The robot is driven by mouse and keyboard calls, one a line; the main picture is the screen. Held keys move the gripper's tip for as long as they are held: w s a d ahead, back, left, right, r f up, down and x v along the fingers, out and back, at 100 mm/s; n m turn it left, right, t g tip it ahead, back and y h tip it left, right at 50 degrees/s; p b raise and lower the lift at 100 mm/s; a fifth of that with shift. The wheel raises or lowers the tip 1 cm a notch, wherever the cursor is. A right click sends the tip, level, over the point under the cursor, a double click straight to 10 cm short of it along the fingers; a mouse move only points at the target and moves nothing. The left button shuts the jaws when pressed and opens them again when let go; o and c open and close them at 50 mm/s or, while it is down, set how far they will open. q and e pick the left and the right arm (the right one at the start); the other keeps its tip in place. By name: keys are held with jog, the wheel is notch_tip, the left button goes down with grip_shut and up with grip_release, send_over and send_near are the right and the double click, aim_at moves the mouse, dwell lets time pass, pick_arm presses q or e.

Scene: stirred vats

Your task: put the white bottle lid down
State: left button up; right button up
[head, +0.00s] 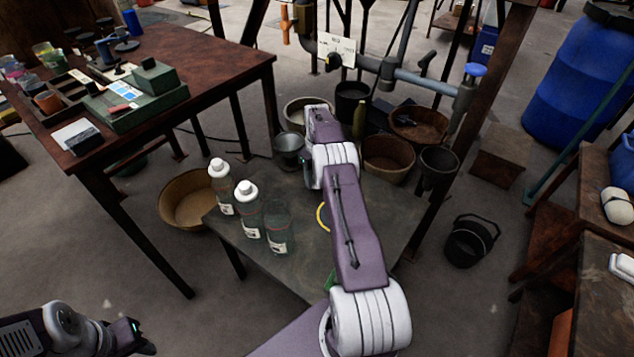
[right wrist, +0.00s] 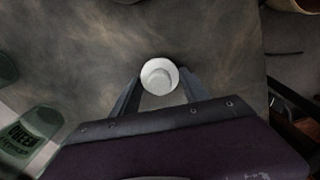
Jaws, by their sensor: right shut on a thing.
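The white bottle lid (right wrist: 159,74) is between the fingertips of my right gripper (right wrist: 158,82), which is shut on it. It is over the dark grey low table (head: 292,275); I cannot tell whether it touches the top. An uncapped clear bottle (head: 278,230) stands on the table, left of my right arm. Two bottles with white lids, a nearer one (head: 249,212) and a farther one (head: 221,187), stand beside it. My left gripper (head: 138,343) is at the bottom left, away from the table; its fingers are unclear.
The table's right part is clear.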

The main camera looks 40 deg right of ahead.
jog(key=shift+f, duration=0.75)
jog(key=shift+r, duration=0.2)
jog(key=o, duration=1.3)
jog(key=shift+f, duration=0.2)
pick_arm(q)
jog(key=shift+f, duration=0.35)
notch_tip(320, 180, up, 6)
jog(key=p, duration=0.6)
pick_arm(e)
notch_tip(320, 180, up, 12)
jog(key=shift+r, duration=0.2)
